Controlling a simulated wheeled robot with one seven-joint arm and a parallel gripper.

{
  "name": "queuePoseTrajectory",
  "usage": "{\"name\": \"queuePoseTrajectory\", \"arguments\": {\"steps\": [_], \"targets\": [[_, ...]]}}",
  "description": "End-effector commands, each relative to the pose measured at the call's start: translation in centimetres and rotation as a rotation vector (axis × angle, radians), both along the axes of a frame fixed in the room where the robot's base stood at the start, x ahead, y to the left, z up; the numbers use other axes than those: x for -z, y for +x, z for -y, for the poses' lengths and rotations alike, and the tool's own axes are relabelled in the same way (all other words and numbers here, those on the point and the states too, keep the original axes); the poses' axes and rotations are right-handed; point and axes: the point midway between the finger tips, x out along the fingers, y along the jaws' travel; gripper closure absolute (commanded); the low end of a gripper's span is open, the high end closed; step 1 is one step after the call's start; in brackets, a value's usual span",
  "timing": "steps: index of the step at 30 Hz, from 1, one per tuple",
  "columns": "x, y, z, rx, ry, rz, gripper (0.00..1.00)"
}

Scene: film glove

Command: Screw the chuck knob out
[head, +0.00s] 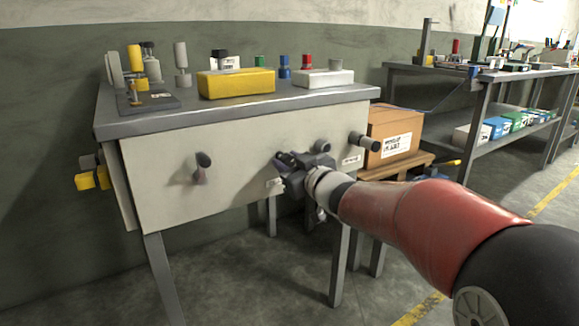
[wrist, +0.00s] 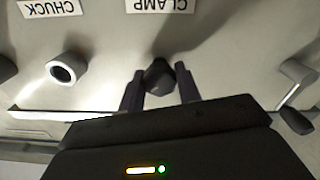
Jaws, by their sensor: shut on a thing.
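In the wrist view, which shows the labels upside down, my gripper (wrist: 159,80) is shut on a dark knob (wrist: 158,74), one finger on each side. The label lined up with this knob reads CLAMP (wrist: 155,5). A pale round knob with a dark hollow end (wrist: 64,68) stands to the left, close to the CHUCK label (wrist: 50,8), and is apart from my gripper. In the head view my gripper (head: 284,165) is at the bench's front panel (head: 235,180); the held knob is mostly hidden there.
A lever handle (wrist: 297,85) sticks out at the wrist view's right; it also shows in the head view (head: 202,161). A dark-ended cylinder (head: 369,142) projects at the panel's right end. A cardboard box (head: 393,138) stands right of the bench. Boxes and bottles crowd the bench top.

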Motion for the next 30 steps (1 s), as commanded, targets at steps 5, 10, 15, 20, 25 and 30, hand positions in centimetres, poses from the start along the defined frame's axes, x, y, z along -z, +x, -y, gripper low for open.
{"name": "queuePoseTrajectory", "arguments": {"steps": [5, 10, 15, 20, 25, 30], "targets": [[0.33, -0.02, -0.03, -0.001, -0.127, 0.088, 0.89], [0.32, -0.04, -0.02, -0.001, -0.262, 0.179, 0.89], [0.27, -0.04, -0.03, 0.000, -0.393, 0.269, 0.89], [0.25, -0.03, -0.02, 0.000, -0.508, 0.345, 0.89], [0.24, -0.03, -0.05, -0.001, -0.608, 0.413, 0.89], [0.16, -0.02, -0.05, -0.001, -0.682, 0.461, 0.89]]}}
